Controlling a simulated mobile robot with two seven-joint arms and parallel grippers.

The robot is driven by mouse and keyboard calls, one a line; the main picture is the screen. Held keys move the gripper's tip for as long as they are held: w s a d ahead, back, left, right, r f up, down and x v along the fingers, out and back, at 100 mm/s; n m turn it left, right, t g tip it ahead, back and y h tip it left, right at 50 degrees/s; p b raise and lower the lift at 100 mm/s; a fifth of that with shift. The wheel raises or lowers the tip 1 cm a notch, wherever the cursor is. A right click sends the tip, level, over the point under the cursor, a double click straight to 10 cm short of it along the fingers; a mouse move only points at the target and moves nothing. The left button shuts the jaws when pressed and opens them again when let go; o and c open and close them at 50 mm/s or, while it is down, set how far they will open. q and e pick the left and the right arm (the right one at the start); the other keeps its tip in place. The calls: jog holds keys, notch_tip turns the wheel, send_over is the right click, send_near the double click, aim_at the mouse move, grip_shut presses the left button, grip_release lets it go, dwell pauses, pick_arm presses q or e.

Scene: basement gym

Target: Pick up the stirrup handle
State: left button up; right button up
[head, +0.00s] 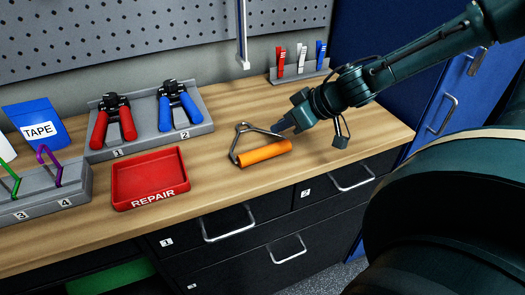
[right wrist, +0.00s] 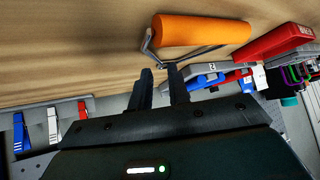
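The stirrup handle (head: 264,152) lies on the wooden workbench, with an orange cylindrical grip and a grey metal bracket behind it. In the right wrist view its orange grip (right wrist: 202,29) is at the top, with the bracket partly hidden behind my fingers. My right gripper (head: 281,127) is just above and beside the bracket's right side, pointing down and left. In the right wrist view its two fingers (right wrist: 162,80) stand apart with a gap between them. I cannot tell whether a finger touches the bracket. My left gripper is not in view.
A red REPAIR tray (head: 120,192) lies left of the handle. A grey holder (head: 140,146) with red and blue hand grippers is behind it. A rack with clips (head: 300,74) stands at the back right. Bare wood surrounds the handle; drawers (head: 230,222) are below.

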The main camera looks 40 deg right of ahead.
aim_at(265, 132)
jog(key=b+x, duration=0.1)
jog(key=x, duration=0.2)
jog(key=shift+w+f, duration=0.2)
jog(key=shift+f, duration=0.05)
jog(key=shift+w+a+f, duration=0.15)
jog(key=shift+w+f, duration=0.1)
jog(key=shift+w, duration=0.15)
grip_shut()
